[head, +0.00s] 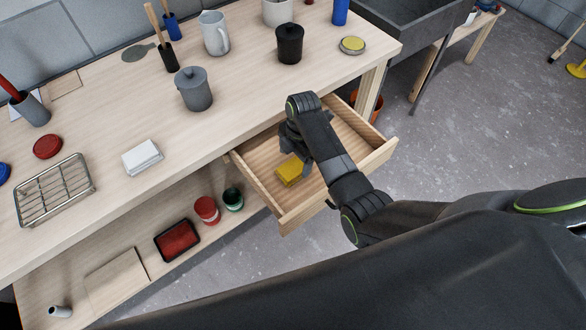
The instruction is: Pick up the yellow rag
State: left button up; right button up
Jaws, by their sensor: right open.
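The yellow rag (290,171) lies folded on the floor of the open wooden drawer (262,193), under the table's front edge. My right gripper (293,157) reaches down into the drawer, right above or beside the rag. My wrist hides most of its fingers and part of the rag's right side. The gripper is open, and I cannot tell whether its fingers touch the rag. My left gripper is not in view.
The drawer's walls surround my gripper. A lower shelf holds a red paint tray (177,241) and small cups.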

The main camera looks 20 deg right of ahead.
aim_at(293, 168)
jog(key=shift+s+a+f, duration=0.1)
jog(key=shift+f, duration=1)
jog(key=shift+s+a+f, duration=0.1)
jog(key=shift+f, duration=0.95)
jog(key=shift+c, duration=0.4)
jog(key=c, duration=1)
